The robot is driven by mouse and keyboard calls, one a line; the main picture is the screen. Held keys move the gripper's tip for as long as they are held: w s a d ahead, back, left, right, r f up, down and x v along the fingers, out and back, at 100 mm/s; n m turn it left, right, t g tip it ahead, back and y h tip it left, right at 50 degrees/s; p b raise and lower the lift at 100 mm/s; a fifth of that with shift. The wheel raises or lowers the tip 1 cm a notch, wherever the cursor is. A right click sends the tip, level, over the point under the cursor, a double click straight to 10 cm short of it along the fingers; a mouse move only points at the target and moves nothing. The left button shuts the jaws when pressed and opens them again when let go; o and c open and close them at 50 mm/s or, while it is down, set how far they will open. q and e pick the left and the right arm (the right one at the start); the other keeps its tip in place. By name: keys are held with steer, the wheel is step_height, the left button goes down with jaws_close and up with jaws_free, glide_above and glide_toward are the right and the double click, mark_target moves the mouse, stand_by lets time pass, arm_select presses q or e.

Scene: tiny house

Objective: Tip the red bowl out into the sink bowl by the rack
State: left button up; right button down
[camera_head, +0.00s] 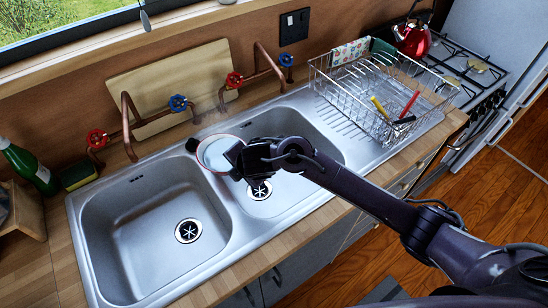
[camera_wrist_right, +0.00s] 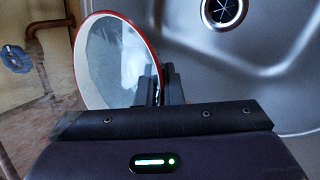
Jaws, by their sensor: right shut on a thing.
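The red bowl (camera_head: 212,155) has a red rim and a pale inside, and its opening faces up toward the head view. It also shows in the right wrist view (camera_wrist_right: 115,60). My right gripper (camera_head: 238,158) is shut on its right edge and holds it above the sink. The bowl is over the back left part of the sink bowl by the rack (camera_head: 285,122), near the divider. That sink bowl's drain (camera_head: 259,190) shows below the gripper. I cannot tell what the red bowl holds. My left gripper is not in view.
The other sink bowl (camera_head: 130,235) is at the left and empty. Copper taps (camera_head: 127,120) with red and blue handles stand close behind the red bowl. The wire rack (camera_head: 345,95) at the right holds utensils. A green bottle (camera_head: 30,168) and a sponge (camera_head: 79,175) are at far left.

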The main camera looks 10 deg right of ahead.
steer(key=shift+d+f, duration=0.15)
steer(key=shift+w+d+y, duration=0.1)
steer(key=shift+d+y, duration=0.1)
steer(key=shift+y, duration=0.1)
steer(key=shift+w+d+f+m+y+b, duration=0.1)
steer(key=shift+d+f+m+y+b, duration=0.35)
steer(key=shift+d+y, duration=0.2)
stand_by(0.9)
steer(key=shift+w+d+f+y+b, duration=0.1)
steer(key=shift+d+f+y+b, duration=0.3)
steer(key=shift+f+b, duration=0.2)
steer(key=shift+w+d+f+y+b, duration=0.1)
steer(key=shift+d+f+y+b, duration=0.25)
steer(key=shift+f+b, duration=0.25)
steer(key=shift+d+f+m+y+b, duration=0.35)
steer(key=shift+d+m+y+b, duration=0.1)
steer(key=shift+d+y+b, duration=0.25)
stand_by(0.8)
steer(key=shift+w+d+r+m+y, duration=0.1)
steer(key=shift+d+r+m+y, duration=0.25)
steer(key=shift+y, duration=0.35)
stand_by(0.5)
steer(key=shift+d+r+m+y+b, duration=0.25)
steer(key=shift+y+b, duration=0.25)
steer(key=shift+y, duration=0.2)
steer(key=shift+d+r+m+y+b, duration=0.1)
steer(key=shift+m+y+b, duration=0.1)
steer(key=shift+y+b, duration=0.4)
stand_by(0.7)
